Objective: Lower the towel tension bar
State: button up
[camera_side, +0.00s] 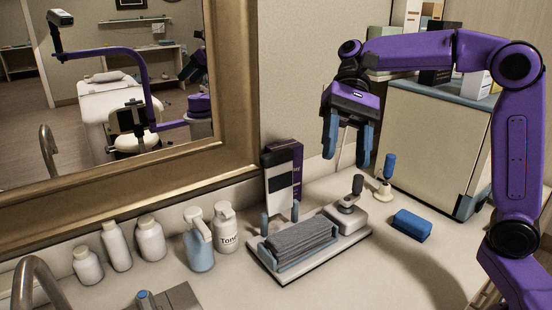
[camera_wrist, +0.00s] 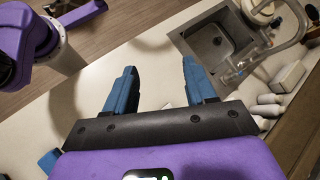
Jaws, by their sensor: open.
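A stack of folded grey towels (camera_side: 300,240) lies on a pale tray (camera_side: 268,266) on the counter in the side view. Blue holder parts (camera_side: 264,224) stand around the stack, with short uprights behind it. I cannot tell clearly which of them is the tension bar. My gripper (camera_side: 348,150) hangs in the air above and to the right of the towels, fingers pointing down, apart from everything. It is open and empty. In the wrist view its two blue fingers (camera_wrist: 158,74) are spread over bare counter, and the towels are not recognisable there.
A grey device with an upright handle (camera_side: 347,216) sits at the tray's right end. A blue block (camera_side: 411,225) lies right of it. A dark-and-white box (camera_side: 283,177) stands behind the towels, bottles (camera_side: 200,244) to the left, and a cabinet (camera_side: 430,140) behind right. The wrist view shows a sink (camera_wrist: 212,45).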

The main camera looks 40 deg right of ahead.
jog(key=w+d+f+m+t+y, duration=0.1)
jog(key=w+d+m+t+y, duration=0.2)
jog(key=w+d+m+y, duration=0.5)
jog(key=w+d+f+m+t+y, duration=0.1)
jog(key=w+d+m+t+y, duration=0.4)
jog(key=w+d, duration=0.75)
jog(key=m+g+h, duration=0.1)
jog(key=h, duration=0.1)
send_near(262, 163)
jog(key=a, duration=0.6)
jog(key=shift+w+r, duration=0.15)
jog(key=shift+r, duration=0.05)
grip_shut()
